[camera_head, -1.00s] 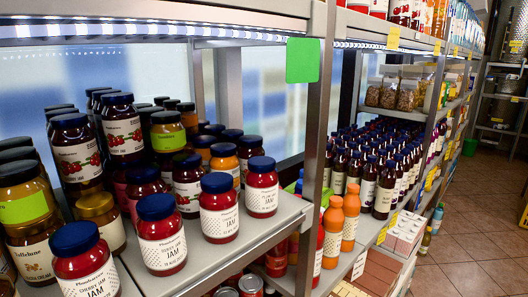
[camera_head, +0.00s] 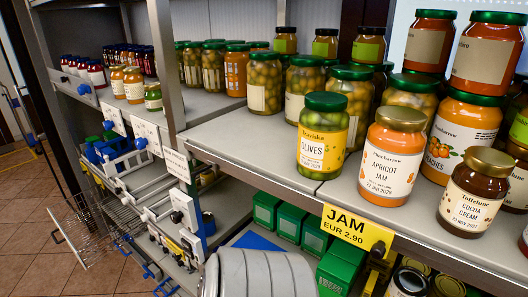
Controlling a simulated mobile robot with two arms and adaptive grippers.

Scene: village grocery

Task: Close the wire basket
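A wire basket (camera_head: 84,229) of thin metal bars shows at the lower left of the head view. It sticks out from the lower part of the shelf unit into the aisle, with a dark handle at its outer end, so it appears pulled out. Its inner end is partly hidden among other racks. Neither of my grippers can be made out in this view, and nothing is seen touching the basket.
White racks with blue parts (camera_head: 118,150) and blue-handled wire fronts crowd the lower shelves. Glass jars, including olives (camera_head: 322,140) and apricot jam (camera_head: 391,160), stand near the shelf edge. A grey ribbed cylinder (camera_head: 262,274) is at bottom centre. Tiled floor (camera_head: 35,245) is free at left.

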